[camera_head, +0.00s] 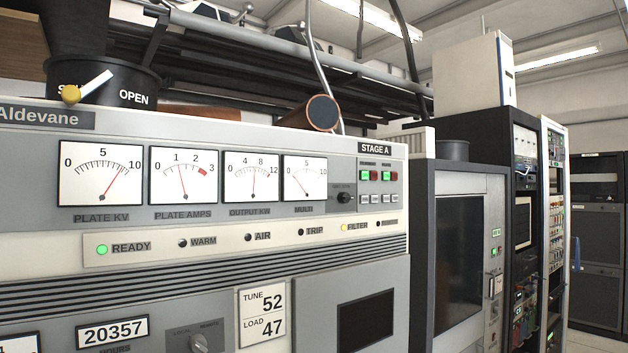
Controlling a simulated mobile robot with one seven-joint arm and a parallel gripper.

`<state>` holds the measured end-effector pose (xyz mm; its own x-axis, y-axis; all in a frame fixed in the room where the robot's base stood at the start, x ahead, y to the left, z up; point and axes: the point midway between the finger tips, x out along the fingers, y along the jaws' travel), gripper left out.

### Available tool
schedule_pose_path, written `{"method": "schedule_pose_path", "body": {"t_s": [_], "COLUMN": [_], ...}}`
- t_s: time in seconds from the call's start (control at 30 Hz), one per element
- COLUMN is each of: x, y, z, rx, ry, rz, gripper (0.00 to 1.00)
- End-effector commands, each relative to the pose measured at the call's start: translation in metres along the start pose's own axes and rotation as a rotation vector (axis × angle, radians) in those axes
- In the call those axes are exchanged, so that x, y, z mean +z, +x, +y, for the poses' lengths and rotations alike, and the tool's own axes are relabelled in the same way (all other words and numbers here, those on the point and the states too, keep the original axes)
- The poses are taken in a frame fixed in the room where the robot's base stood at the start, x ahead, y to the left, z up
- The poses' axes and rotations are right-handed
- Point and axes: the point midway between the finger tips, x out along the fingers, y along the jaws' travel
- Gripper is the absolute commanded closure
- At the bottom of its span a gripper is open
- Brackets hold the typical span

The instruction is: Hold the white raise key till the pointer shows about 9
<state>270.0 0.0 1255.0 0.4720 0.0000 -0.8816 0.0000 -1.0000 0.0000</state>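The cabinet front marked STAGE A bears several white-faced meters. The PLATE KV meter (101,172), scaled 0 to 10, has its red pointer right of 5, at roughly 7 to 8. The PLATE AMPS pointer (182,180) stands a little above 1. The OUTPUT KW pointer (253,182) stands near mid-scale. The MULTI meter (305,177) has its pointer left of 5. A row of small white keys (375,199) sits under green and red lamps at the panel's right end; their labels are too small to read. My gripper is not in view.
A black knob (344,198) sits left of the keys. The READY lamp (102,249) is green and the FILTER lamp (344,227) yellow. A copper-coloured pipe end (323,112) lies above the cabinet top. A grey cabinet with a dark window (458,250) stands to the right.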

Motion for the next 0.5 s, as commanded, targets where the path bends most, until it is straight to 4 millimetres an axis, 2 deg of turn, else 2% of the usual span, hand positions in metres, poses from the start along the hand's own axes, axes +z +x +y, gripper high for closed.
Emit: {"method": "schedule_pose_path", "body": {"t_s": [0.2, 0.5], "x": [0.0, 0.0], "y": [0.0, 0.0], "z": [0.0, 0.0], "rx": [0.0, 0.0], "ry": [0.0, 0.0], "rz": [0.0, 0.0], "gripper": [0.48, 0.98]}}
